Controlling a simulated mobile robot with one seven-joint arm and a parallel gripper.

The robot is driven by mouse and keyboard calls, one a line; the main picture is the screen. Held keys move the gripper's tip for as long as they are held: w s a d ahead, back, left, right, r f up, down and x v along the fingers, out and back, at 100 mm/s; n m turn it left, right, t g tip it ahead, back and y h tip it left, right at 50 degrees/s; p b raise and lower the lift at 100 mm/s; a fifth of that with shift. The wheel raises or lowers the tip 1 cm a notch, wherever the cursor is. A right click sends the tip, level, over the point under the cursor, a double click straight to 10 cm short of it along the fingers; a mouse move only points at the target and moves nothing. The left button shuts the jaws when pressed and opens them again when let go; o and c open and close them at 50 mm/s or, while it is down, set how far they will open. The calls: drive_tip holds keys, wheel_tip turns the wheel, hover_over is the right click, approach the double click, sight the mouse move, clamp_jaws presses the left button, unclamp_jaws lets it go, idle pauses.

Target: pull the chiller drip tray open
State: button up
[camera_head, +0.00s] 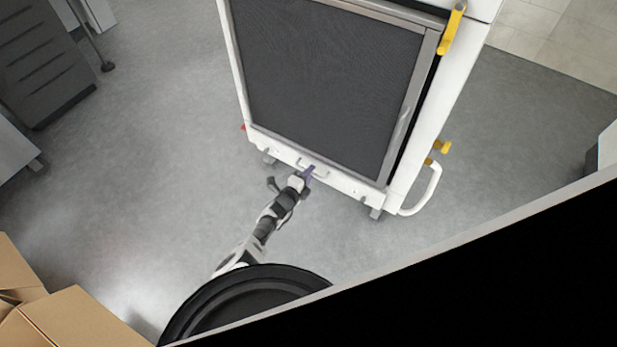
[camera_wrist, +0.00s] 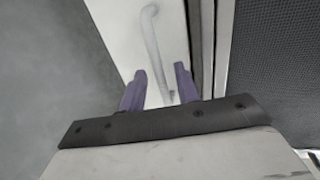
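The chiller is a white cabinet (camera_head: 422,150) with a dark mesh front panel. Its drip tray front (camera_head: 345,183) is the low white strip along the bottom edge, with a small bar handle (camera_head: 312,170). In the wrist view the grey handle (camera_wrist: 152,40) runs up the white tray front (camera_wrist: 115,30) from between my fingers. My gripper (camera_head: 309,173) is at the handle in the head view. In the wrist view the two purple fingers of my gripper (camera_wrist: 160,82) stand apart, with the handle's near end between or just beyond them. I cannot tell whether they touch it.
Grey floor (camera_head: 170,150) is clear to the left and in front of the chiller. Cardboard boxes (camera_head: 75,320) lie at the lower left. A grey drawer cabinet (camera_head: 40,65) stands at the upper left. A white curved side handle (camera_head: 428,190) sticks out at the chiller's right.

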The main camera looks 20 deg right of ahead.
clamp_jaws()
idle(0.4)
drive_tip(key=f+p+v, duration=0.2)
drive_tip(key=p+v, duration=0.3)
drive_tip(key=v, duration=0.6)
drive_tip(key=f+p+v, duration=0.2)
drive_tip(key=p+v, duration=0.3)
drive_tip(key=v, duration=0.6)
drive_tip(key=shift+s+a+f, duration=0.35)
drive_tip(key=shift+s+a, duration=0.15)
drive_tip(key=shift+a, duration=0.1)
unclamp_jaws()
